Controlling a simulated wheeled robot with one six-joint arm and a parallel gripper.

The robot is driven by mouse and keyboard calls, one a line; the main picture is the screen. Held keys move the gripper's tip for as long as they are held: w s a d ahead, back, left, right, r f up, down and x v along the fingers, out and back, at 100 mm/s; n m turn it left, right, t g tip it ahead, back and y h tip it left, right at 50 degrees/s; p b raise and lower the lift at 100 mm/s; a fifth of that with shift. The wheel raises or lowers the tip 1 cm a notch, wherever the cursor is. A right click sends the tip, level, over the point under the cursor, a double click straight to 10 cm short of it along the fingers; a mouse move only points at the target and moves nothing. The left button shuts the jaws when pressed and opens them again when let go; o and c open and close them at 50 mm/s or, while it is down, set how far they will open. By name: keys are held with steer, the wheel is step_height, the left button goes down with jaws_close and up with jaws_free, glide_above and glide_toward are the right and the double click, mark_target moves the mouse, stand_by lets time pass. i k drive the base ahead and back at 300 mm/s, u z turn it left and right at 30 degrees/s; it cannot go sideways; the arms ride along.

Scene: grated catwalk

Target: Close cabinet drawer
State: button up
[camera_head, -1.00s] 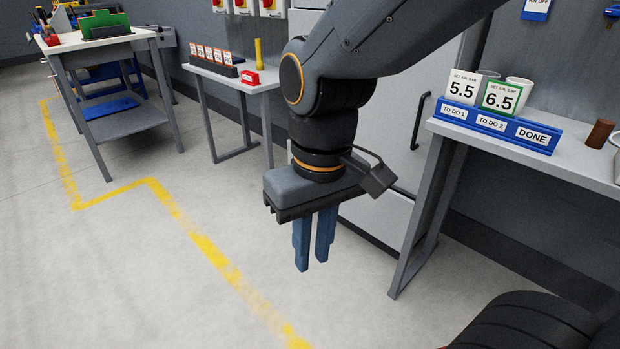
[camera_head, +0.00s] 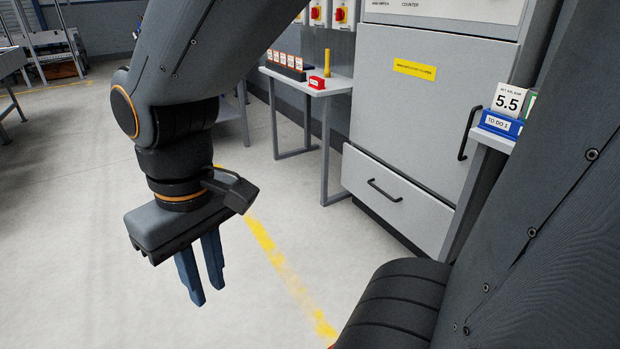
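The grey cabinet (camera_head: 430,110) stands right of centre, with a closed upper door and a black vertical handle. Its drawer (camera_head: 420,212) is at the bottom, with a light grey front and a black bar handle (camera_head: 385,191). The drawer front seems to stand slightly proud of the door above; how far it is out I cannot tell. My gripper (camera_head: 204,290) points down over the floor at the left, well apart from the drawer. Its two blue fingers have a gap between them and hold nothing.
A small table (camera_head: 330,88) with a card rack and a red block stands left of the cabinet. A workbench (camera_head: 495,139) with a blue card holder is to its right, partly hidden by my arm column. The floor (camera_head: 290,235) before the drawer is clear.

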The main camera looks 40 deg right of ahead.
mark_target(424, 218)
steer(key=i, duration=1)
steer(key=z, duration=2.5)
